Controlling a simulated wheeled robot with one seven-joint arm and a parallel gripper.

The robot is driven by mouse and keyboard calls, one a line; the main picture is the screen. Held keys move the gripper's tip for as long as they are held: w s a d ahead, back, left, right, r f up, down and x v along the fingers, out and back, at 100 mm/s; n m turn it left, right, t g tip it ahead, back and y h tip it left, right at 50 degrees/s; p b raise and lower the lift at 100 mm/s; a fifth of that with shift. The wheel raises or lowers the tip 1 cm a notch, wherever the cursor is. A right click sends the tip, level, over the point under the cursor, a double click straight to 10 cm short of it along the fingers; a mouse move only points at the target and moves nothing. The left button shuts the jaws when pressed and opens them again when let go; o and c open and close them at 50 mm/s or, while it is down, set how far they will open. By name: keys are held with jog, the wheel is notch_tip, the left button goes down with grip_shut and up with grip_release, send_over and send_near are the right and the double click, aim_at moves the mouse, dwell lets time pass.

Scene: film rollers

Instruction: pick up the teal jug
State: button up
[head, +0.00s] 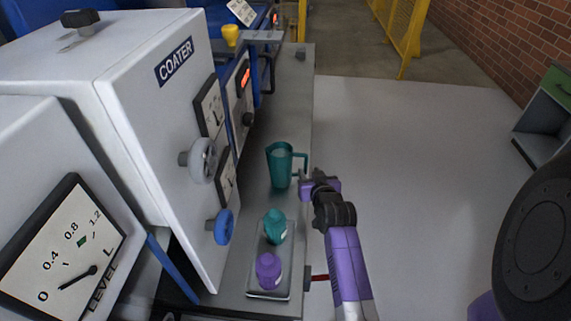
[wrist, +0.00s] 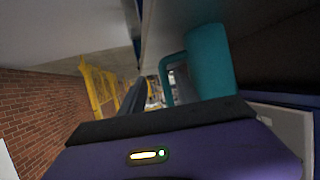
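The teal jug (head: 280,166) stands upright on the grey bench, its handle on the right side. In the wrist view the jug (wrist: 210,62) is upper right of centre, with its handle to the left. My gripper (head: 305,180) is at the bench's right edge, just right of the jug and close below its handle. Contact with the handle cannot be made out. In the wrist view my purple gripper body fills the bottom; the fingers are not clear enough to tell how wide they are.
A tray (head: 255,293) on the near bench holds a teal bottle (head: 275,227) and a purple bottle (head: 268,270). The white coater cabinet (head: 140,120), with knobs and gauges, borders the bench on the left. A red-handled part (head: 319,278) sticks out at the bench edge. Open floor lies right.

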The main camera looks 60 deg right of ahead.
jog(key=shift+w+r+p+x, duration=0.1)
jog(key=shift+p+x, duration=0.05)
jog(key=shift+x, duration=0.9)
jog(key=shift+w+r+p+x, duration=0.1)
jog(key=shift+w+p+x, duration=0.05)
jog(key=shift+x, duration=0.9)
jog(key=shift+w+r+p+x, duration=0.1)
jog(key=shift+r+p+x, duration=0.05)
jog(key=shift+x, duration=0.9)
jog(key=shift+a, duration=0.1)
jog(key=shift+c, duration=0.2)
grip_shut()
jog(key=shift+w, duration=0.1)
